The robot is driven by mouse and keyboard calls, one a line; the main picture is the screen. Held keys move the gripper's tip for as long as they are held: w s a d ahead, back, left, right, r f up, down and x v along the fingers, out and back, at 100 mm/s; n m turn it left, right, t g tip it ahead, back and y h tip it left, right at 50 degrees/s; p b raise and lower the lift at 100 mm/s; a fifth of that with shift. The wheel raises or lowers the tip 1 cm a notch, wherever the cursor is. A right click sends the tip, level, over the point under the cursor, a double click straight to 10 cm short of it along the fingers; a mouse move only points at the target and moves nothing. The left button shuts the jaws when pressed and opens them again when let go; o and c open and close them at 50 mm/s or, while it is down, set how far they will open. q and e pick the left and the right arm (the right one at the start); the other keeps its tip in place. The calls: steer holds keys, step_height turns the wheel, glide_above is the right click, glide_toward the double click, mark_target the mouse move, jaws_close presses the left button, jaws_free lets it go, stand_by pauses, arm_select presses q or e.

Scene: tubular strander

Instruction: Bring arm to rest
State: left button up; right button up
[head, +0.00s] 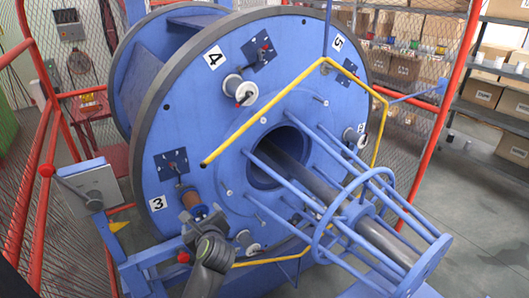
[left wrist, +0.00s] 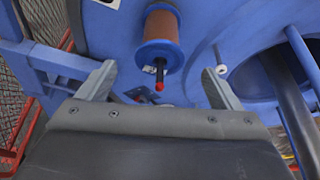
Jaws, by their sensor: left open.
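My left gripper (head: 198,222) is at the lower left of the big blue disc, in front of the position marked 3. In the left wrist view its two fingers (left wrist: 160,85) are wide apart with nothing between them. A copper-brown spool with blue flanges (left wrist: 162,28) sits on the disc just beyond the fingertips; it also shows in the head view (head: 190,200). A dark pin with a red tip (left wrist: 159,86) sticks out from the spool towards the gripper. I cannot tell the exact gap. My right gripper is not in view.
The blue strander disc (head: 215,130) carries several pale spools, a yellow bent tube (head: 265,108) and a blue rod cage (head: 345,215) sticking out to the right. A grey control box (head: 92,185) and red fence posts (head: 38,75) stand left. Shelves with boxes are at the back right.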

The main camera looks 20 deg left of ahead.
arm_select(q)
steer(key=s+d+f+m+t+h+b, duration=0.15)
steer(key=s+f+m, duration=0.25)
steer(key=f+m, duration=0.7)
steer(key=s+f+m+h, duration=0.2)
steer(key=s+f+m, duration=0.2)
steer(key=f+m, duration=0.6)
steer(key=s+d+f+m+t+h, duration=0.15)
steer(key=s+f+m, duration=0.35)
steer(key=f+m, duration=0.6)
steer(key=s+d+f+m+g+h, duration=0.1)
steer(key=s+f+m+g+h, duration=0.2)
steer(key=s+f+m+g, duration=0.85)
steer(key=s+f+m, duration=0.2)
steer(key=s, duration=0.9)
steer(key=s+f+m+b, duration=0.1)
steer(key=s+f+m, duration=0.2)
steer(key=s, duration=1)
step_height(320, 180, down, 4)
steer(key=shift+a+r+g, duration=0.15)
steer(key=shift+a+g, duration=0.15)
steer(key=shift+g, duration=0.05)
steer(key=shift+w, duration=0.1)
